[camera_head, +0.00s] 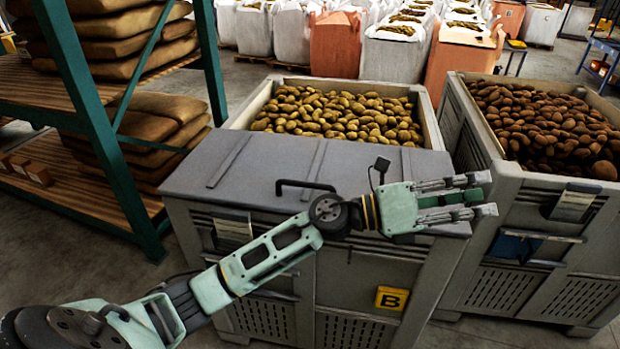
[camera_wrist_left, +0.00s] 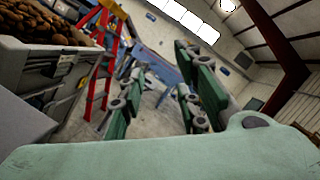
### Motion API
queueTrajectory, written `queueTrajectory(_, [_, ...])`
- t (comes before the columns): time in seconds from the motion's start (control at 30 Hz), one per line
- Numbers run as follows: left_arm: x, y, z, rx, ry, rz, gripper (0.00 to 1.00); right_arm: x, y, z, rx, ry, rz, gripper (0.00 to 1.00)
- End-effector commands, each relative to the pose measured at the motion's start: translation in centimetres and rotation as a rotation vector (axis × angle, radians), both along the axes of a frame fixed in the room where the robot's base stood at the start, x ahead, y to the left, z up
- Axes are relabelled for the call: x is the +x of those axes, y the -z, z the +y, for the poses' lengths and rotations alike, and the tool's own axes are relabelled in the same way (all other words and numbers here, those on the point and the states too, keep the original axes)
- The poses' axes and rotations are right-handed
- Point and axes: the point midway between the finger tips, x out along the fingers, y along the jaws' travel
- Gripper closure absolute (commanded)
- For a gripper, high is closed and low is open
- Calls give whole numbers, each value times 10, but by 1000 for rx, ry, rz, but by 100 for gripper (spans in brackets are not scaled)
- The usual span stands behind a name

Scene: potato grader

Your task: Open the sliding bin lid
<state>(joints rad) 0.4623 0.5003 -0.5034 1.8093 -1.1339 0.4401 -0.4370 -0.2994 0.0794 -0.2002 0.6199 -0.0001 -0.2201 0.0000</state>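The grey sliding lid (camera_head: 260,165) covers the front part of the bin (camera_head: 360,280) marked B. Potatoes (camera_head: 340,113) show in the uncovered back part. A black bar handle (camera_head: 304,185) stands on the lid, left of its middle. My left arm crosses in front of the bin, and my left gripper (camera_head: 470,198) is over the lid's right end, pointing right and away from the handle. Its fingers are apart with nothing between them. The left wrist view also shows the spread fingers (camera_wrist_left: 160,95) empty. My right gripper is in neither view.
A second bin (camera_head: 470,130) with darker potatoes stands close on the right. A green-framed rack (camera_head: 100,130) with stacked sacks is at the left. Large sacks of potatoes (camera_head: 335,45) line the back. A red ladder (camera_wrist_left: 100,75) shows in the left wrist view.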

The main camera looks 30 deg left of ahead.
Motion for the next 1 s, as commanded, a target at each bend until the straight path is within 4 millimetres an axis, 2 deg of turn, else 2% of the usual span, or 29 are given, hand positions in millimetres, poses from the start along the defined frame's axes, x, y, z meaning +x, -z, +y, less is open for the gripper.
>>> queueTrajectory(0.07, [-2, 11, -7, 239, 84, -127, 70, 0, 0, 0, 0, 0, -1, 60])
queueTrajectory(0.13, [-1, 31, -3, 458, 154, -215, 70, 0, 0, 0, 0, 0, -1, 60])
queueTrajectory(0.17, [0, 40, 2, 554, 183, -247, 70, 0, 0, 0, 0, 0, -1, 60])
queueTrajectory(0.27, [10, 68, 37, 873, 268, -316, 70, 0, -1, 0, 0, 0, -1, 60])
queueTrajectory(0.37, [23, 87, 97, 1190, 336, -326, 70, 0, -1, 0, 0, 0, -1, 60])
queueTrajectory(0.47, [33, 90, 171, 1480, 389, -273, 70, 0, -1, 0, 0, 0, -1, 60])
queueTrajectory(0.5, [34, 87, 201, 1578, 405, -236, 70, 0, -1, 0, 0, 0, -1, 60])
queueTrajectory(0.6, [31, 72, 267, 1774, 436, -127, 70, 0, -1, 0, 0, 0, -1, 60])
queueTrajectory(0.7, [22, 57, 312, 1891, 456, -29, 70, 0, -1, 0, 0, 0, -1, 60])
queueTrajectory(0.83, [15, 47, 339, 1957, 469, 44, 70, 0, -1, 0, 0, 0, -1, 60])
queueTrajectory(1.0, [15, 61, 344, 1965, 476, 58, 70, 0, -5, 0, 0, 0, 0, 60])
